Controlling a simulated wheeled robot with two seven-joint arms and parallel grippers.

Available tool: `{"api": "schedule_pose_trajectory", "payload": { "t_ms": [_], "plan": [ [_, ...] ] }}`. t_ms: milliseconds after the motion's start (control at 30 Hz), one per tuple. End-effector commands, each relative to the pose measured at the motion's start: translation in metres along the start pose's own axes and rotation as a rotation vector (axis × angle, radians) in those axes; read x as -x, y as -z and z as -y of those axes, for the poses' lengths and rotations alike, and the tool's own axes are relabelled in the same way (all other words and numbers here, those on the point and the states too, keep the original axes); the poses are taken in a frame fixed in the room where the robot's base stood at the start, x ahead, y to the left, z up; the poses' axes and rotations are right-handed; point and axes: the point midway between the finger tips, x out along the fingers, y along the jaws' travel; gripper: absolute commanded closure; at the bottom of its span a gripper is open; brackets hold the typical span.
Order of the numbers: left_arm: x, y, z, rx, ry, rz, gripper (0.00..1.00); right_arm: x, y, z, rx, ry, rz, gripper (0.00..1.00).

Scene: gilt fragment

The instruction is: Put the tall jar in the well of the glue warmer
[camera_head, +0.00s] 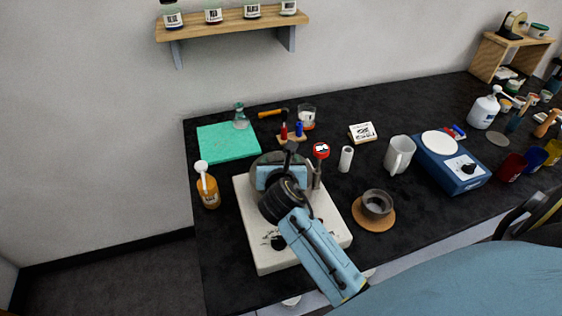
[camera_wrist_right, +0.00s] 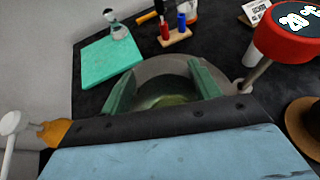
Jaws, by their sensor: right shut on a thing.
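The glue warmer (camera_head: 253,235) is a white box with a dark knob on its front and a round grey top that holds the well. My right gripper (camera_head: 288,158) is over that round top and hides most of it. In the right wrist view its two green fingers (camera_wrist_right: 165,85) are shut on a dim, see-through thing with a yellowish-green bottom, which I take for the tall jar (camera_wrist_right: 167,101). The grey rim (camera_wrist_right: 165,67) shows around it. I cannot tell how deep the jar sits. In the head view it is hidden. My left gripper is not in view.
A red-headed thermometer (camera_head: 321,150) stands at the warmer's right edge, close to my gripper. An orange bottle (camera_head: 207,188) is left, a green mat (camera_head: 225,145) behind. A small dark pot (camera_head: 377,203), a white mug (camera_head: 399,155) and a blue hotplate (camera_head: 450,168) stand right.

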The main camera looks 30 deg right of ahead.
Motion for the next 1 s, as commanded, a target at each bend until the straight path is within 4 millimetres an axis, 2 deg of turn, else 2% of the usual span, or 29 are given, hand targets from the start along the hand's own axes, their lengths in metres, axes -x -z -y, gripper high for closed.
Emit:
{"api": "schedule_pose_trajectory", "payload": {
  "t_ms": [100,133,267,633,767,1000],
  "plan": [
    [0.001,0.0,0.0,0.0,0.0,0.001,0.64,-0.001,0.003,0.0,0.002,0.0,0.0,0.62],
    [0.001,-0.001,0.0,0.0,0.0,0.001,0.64,-0.001,0.003,0.0,0.001,0.0,0.0,0.34],
    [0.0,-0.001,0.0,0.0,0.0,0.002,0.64,-0.001,0.002,0.0,0.001,0.0,0.0,0.17],
    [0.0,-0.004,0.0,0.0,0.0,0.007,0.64,0.002,-0.001,0.0,-0.002,-0.001,0.0,0.16],
    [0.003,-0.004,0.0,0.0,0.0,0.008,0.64,0.021,-0.001,0.0,0.001,-0.002,-0.001,0.16],
    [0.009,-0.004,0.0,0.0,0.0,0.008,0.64,0.073,-0.001,0.0,0.0,-0.002,-0.001,0.16]
  ]
}}
